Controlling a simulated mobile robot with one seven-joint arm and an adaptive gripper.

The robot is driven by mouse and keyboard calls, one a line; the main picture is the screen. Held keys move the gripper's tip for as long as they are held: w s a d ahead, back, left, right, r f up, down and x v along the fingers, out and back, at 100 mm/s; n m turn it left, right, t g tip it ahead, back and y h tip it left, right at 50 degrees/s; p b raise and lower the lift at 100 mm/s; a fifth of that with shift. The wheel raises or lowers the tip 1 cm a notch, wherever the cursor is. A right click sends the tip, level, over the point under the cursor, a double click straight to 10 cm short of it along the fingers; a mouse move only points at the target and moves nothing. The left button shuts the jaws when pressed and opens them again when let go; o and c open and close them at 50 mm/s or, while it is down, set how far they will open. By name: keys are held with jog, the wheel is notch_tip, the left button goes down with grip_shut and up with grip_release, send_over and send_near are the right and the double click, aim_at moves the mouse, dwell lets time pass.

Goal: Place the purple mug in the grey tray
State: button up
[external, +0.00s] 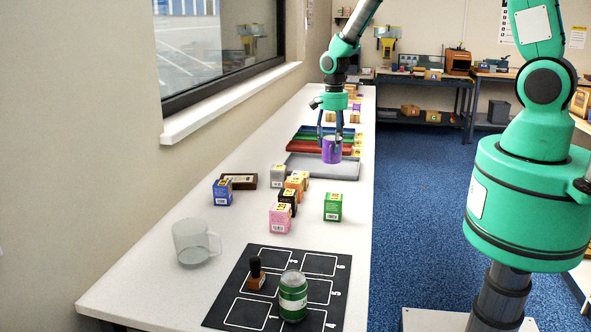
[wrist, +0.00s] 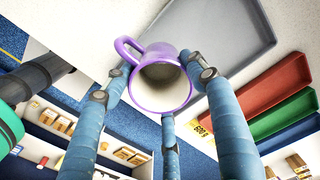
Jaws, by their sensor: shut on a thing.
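The purple mug (external: 331,150) is held upright in my gripper (external: 337,139), above the right part of the grey tray (external: 320,172) in the external view. In the wrist view the purple mug (wrist: 162,96) sits between the blue fingers of my gripper (wrist: 165,85), its open mouth toward the camera and its handle at upper left. The grey tray (wrist: 215,38) lies beyond it to the right and looks empty where visible. I cannot tell whether the mug's base touches the tray.
Red (external: 318,146) and green trays lie behind the grey tray. Several small boxes, such as a pink one (external: 280,218) and a green one (external: 333,207), stand nearer.

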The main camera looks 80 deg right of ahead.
jog(key=w+d, duration=0.4)
jog(key=w, duration=0.4)
jog(key=shift+w+d+f, duration=0.15)
jog(key=shift+d+f, duration=0.2)
jog(key=shift+f, duration=0.05)
jog(key=shift+f+p, duration=0.3)
jog(key=shift+f, duration=1.45)
jog(key=shift+f, duration=0.15)
jog(key=o, duration=1.5)
jog(key=shift+c, duration=0.2)
notch_tip(320, 180, up, 12)
